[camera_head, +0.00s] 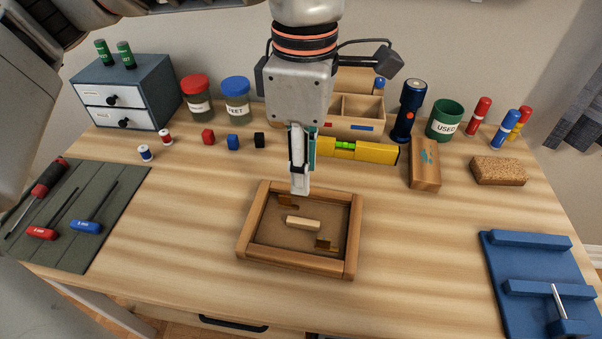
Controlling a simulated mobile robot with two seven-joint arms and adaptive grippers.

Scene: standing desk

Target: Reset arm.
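My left gripper (300,188) hangs pointing down at the middle of the desk, just behind a shallow wooden tray (295,262). Its fingers are seen edge-on, so I cannot tell whether they are open or shut. A teal strip shows right beside the fingers, and I cannot tell whether it is part of the gripper. The tray holds a pale wooden block (303,223) and two small brown pieces at its corners. The gripper appears above the tray's back edge, with no visible contact. My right gripper is not in view.
Behind the gripper lie a yellow level (365,152) and a wooden organizer (358,110). Drawers (150,95), lidded jars and small cubes stand at the back left. Screwdrivers lie on a grey mat (100,220). A blue fixture (540,275) is at right. Desk beside the tray is clear.

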